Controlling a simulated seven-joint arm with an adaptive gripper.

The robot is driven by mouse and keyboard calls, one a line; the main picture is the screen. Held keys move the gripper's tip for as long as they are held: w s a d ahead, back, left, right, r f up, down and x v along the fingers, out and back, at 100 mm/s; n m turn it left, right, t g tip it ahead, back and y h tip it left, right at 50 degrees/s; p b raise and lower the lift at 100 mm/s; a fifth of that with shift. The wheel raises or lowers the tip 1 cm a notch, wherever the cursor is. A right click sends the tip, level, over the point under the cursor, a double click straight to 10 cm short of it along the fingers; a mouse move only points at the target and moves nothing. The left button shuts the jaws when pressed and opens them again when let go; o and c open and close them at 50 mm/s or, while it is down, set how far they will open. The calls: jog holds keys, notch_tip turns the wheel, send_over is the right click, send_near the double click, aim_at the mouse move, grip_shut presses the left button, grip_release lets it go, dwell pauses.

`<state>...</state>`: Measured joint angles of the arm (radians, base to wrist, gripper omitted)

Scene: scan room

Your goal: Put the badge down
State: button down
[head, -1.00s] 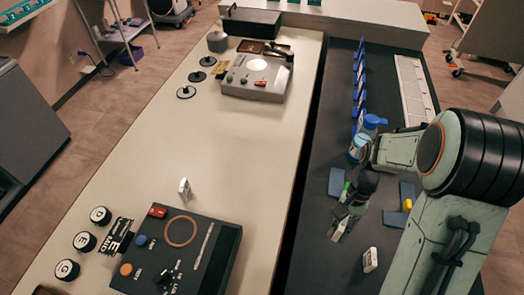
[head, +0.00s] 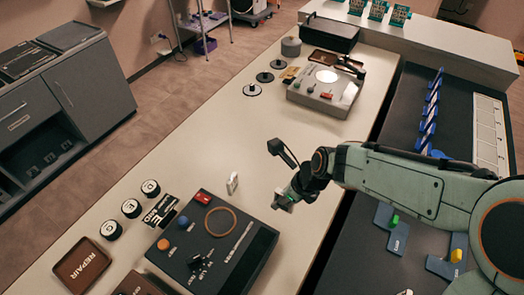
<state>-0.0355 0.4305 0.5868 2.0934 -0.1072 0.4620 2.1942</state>
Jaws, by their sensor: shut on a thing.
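My gripper (head: 284,203) is over the pale bench (head: 290,140), just right of the dark control box (head: 222,243). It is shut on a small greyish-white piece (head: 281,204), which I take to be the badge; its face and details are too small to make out. The fingers partly hide it. I cannot tell whether it touches the bench or hangs just above it. A small white upright tag (head: 233,183) stands on the bench behind the control box, apart from my gripper.
Three round black-and-white pieces (head: 131,208) and a REPAIR tray (head: 84,261) lie left of the control box. A grey device (head: 323,90) stands farther back. Blue blocks (head: 391,226) lie on the dark counter at right. The middle of the bench is clear.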

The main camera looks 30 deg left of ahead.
jog(key=w+a+f, duration=0.4)
jog(key=w+a, duration=0.2)
send_over(262, 183)
jog(key=d, duration=0.2)
jog(key=f, duration=0.2)
jog(key=s+f, duration=0.1)
jog(key=f, duration=0.1)
jog(key=shift+a+f, duration=0.15)
jog(key=shift+f, duration=0.2)
jog(key=shift+w+a+f, duration=0.25)
jog(key=shift+w+f, duration=0.15)
jog(key=shift+f, duration=1.6)
jog(key=c, duration=1.1)
grip_release()
jog(key=shift+f, duration=0.1)
